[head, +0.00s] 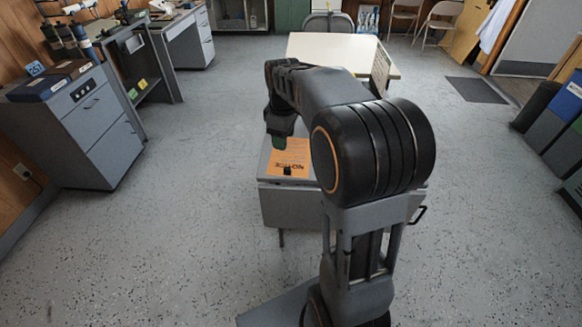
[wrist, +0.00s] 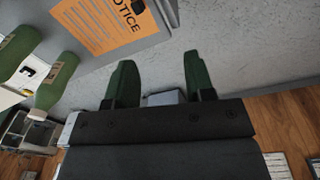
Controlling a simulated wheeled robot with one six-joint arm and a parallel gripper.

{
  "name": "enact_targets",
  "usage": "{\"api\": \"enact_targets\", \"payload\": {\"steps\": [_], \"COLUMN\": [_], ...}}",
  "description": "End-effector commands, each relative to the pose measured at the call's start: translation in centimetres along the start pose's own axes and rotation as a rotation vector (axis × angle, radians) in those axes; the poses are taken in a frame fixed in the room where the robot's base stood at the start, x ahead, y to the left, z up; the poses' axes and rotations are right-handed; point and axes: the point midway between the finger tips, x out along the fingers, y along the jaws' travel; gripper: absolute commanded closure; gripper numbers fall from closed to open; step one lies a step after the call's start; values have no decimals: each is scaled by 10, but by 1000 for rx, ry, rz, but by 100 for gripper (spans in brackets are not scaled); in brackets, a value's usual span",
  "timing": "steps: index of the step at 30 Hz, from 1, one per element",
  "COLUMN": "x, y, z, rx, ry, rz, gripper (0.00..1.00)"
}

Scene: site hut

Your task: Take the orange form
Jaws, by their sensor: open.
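The orange form (head: 289,161) lies flat on the grey top of a low unit (head: 265,190), with dark lettering and a small black object on it. In the wrist view the form (wrist: 95,28) shows at the upper left, reading "NOTICE", partly cut off by the picture's top edge. My gripper (head: 279,143) is above the far side of the form in the head view, its green fingers partly hidden by my wrist. In the wrist view my gripper (wrist: 160,82) is open, with nothing held between its fingers. The form is beyond and left of the fingertips, apart from them.
Green bottles (wrist: 55,84) show at the left in the wrist view. A cream-topped table (head: 335,48) stands behind the unit. A drawer cabinet (head: 85,125) stands at the left, bins (head: 545,118) at the right. A dark mat (head: 476,90) lies on otherwise open floor.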

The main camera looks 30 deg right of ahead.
Motion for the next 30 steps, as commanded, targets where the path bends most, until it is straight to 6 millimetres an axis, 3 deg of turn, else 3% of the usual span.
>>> {"api": "enact_targets", "payload": {"steps": [1, 6, 9, 21, 30], "x": [21, 45, 58, 124, 142], "y": [14, 44, 51, 50, 49], "z": [-2, -4, -4, -2, -1], "rx": [-44, -172, -211, -227, -226], "ry": [-12, -31, -36, -37, -37], "rz": [-15, -48, -59, -64, -63], "gripper": [51, 51, 51, 51, 51]}}
